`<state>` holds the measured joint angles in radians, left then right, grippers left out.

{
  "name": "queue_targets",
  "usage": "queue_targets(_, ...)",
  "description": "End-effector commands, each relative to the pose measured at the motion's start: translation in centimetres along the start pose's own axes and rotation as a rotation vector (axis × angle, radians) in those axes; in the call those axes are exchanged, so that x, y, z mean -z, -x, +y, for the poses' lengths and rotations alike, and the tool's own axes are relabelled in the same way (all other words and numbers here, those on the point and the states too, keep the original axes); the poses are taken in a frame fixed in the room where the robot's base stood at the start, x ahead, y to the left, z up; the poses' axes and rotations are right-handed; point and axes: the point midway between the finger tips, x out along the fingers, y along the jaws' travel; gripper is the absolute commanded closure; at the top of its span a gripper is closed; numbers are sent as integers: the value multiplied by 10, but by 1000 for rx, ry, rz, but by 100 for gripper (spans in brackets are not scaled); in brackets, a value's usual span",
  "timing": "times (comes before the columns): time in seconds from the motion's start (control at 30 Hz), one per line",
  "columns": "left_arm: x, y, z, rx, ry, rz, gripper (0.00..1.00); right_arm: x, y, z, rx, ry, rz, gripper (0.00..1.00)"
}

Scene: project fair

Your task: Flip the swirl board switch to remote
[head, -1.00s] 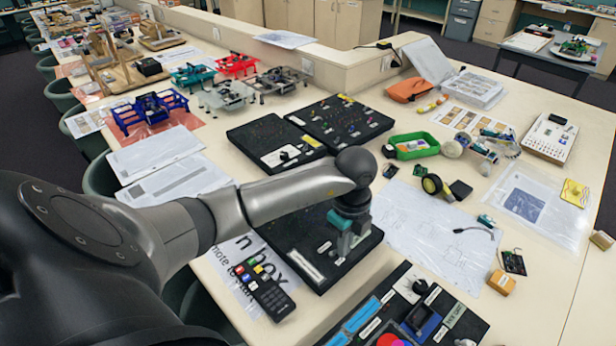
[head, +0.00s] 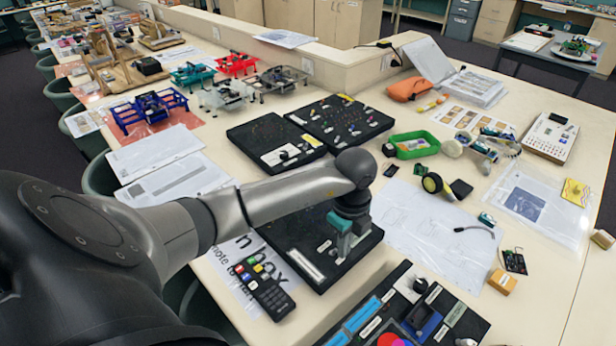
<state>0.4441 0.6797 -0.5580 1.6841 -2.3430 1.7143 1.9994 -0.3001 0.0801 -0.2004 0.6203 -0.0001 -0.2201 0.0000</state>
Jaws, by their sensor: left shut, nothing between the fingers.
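My left gripper (head: 341,254) reaches in from the left and points down over a black board (head: 292,238) in the middle of the table. Its fingers are together with nothing visible between them, close to the board's surface. I cannot tell whether they touch it. The board carries pale label strips (head: 305,266). My arm and gripper hide much of the board, and I cannot make out its switch or a swirl mark. My right gripper is not in view.
A dark remote control (head: 265,291) lies on a printed sheet left of the board. Another black board (head: 465,328) with coloured parts is at the front. Two more black boards (head: 338,118) lie behind. A white sheet (head: 418,232) lies to the right.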

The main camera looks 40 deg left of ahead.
Motion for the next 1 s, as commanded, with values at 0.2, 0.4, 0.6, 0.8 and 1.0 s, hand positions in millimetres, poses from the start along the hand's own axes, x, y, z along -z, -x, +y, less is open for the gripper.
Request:
queue_targets(0.2, 0, -8, 0, -1, 0, 0, 100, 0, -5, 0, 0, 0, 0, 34)
queue_targets(0.4, 0, -14, 0, 0, 0, 0, 100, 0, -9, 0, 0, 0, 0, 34)
queue_targets(0.6, 0, -20, 0, 0, 0, 0, 100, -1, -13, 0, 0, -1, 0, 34)
queue_targets(0.8, 0, -26, 0, -1, -1, 0, 100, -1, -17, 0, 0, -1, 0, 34)
queue_targets(1.0, 0, -29, 0, -1, -1, 0, 100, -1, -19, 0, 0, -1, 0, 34)
